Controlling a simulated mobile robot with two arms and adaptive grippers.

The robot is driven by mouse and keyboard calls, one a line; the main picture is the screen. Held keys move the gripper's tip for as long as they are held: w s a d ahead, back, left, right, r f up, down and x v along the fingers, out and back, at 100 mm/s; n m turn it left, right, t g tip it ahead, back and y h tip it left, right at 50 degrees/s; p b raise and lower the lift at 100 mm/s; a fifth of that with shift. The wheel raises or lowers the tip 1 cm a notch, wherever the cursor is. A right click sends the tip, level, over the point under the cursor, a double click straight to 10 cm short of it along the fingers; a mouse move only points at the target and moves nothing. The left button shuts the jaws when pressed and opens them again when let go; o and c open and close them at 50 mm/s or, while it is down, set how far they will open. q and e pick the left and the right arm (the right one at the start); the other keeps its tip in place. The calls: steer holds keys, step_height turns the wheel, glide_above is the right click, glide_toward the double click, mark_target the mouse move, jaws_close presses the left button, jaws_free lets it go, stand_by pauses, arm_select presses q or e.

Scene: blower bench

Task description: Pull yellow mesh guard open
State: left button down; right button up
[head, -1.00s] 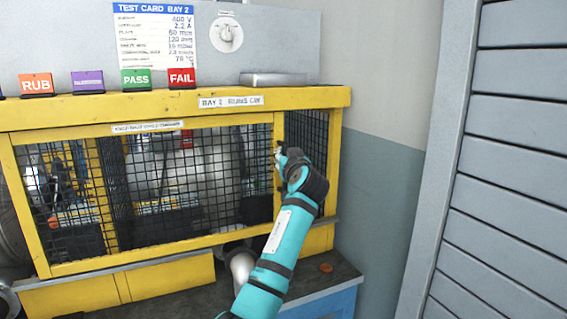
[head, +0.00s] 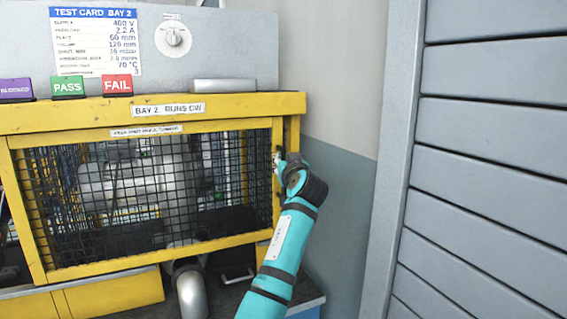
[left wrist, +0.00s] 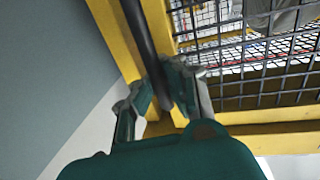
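The yellow mesh guard (head: 150,262) is a yellow frame with black wire mesh across the front of the yellow housing. Its right upright stands close to the housing's right post (head: 292,130). My left gripper (head: 279,163) is at that right upright, its teal arm reaching up from below. In the left wrist view the guard's mesh (left wrist: 250,68) is on the right, and a dark upright bar handle (left wrist: 143,35) runs between the fingers. The left gripper (left wrist: 166,88) appears shut on this handle. The exact finger contact is partly hidden. My right gripper is in neither view.
A grey panel with a test card (head: 97,42) and knob (head: 173,38) rises above the housing. PASS (head: 67,87) and FAIL (head: 117,85) blocks stand on its top. A grey slatted shutter (head: 490,180) fills the right. A curved pipe (head: 190,290) sits below the guard.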

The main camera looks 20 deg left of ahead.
arm_select(q)
steer(key=c, duration=1.9)
jaws_free()
steer(key=shift+d+f, duration=0.25)
steer(key=shift+f, duration=0.1)
steer(key=o, duration=0.5)
steer(key=shift+d+r, duration=0.15)
steer(key=shift+r, duration=0.1)
steer(key=shift+c, duration=0.2)
steer(key=shift+o, duration=0.5)
steer(key=v, duration=1.2)
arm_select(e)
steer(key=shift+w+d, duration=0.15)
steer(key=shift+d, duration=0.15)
